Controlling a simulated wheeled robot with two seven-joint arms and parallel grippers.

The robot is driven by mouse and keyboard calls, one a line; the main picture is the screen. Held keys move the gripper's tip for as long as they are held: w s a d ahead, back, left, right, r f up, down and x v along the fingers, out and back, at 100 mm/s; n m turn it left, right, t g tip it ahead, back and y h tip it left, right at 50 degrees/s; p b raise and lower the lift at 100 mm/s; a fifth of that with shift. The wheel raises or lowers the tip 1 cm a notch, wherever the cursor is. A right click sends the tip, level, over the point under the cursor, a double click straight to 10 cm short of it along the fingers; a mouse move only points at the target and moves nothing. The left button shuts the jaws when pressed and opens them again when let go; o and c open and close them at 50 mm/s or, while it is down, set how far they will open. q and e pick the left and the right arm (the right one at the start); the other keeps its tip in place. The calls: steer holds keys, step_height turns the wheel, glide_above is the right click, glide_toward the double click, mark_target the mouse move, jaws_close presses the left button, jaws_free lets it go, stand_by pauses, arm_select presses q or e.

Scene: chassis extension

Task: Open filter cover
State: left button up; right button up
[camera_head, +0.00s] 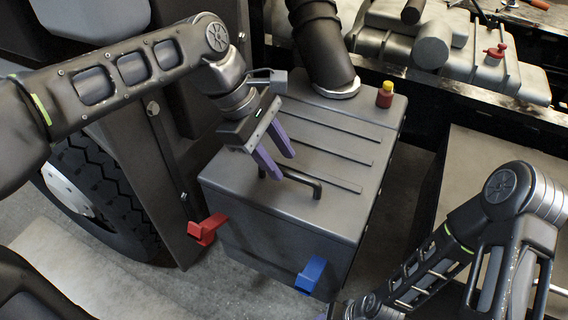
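The filter cover (265,205) is the grey ribbed lid of a dark box and lies flat on it, closed. A black bar handle (305,181) stands near its front edge. A red latch (206,229) sticks out at the front left of the box, and a blue latch (311,274) at the front right. My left gripper (277,165) has two purple fingers, spread apart and pointing down at the left end of the handle. Whether they touch the handle is unclear. My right arm comes in at the lower right; its gripper is almost wholly cut off at the bottom edge.
A thick black hose (325,45) rises from the back of the box. A small red and yellow cap (385,94) sits at its back right. A wheel (95,190) is at the left, and grey tanks (470,55) lie behind at the right.

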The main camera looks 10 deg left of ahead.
arm_select(q)
steer(key=shift+x, duration=1.25)
jaws_close()
stand_by(0.5)
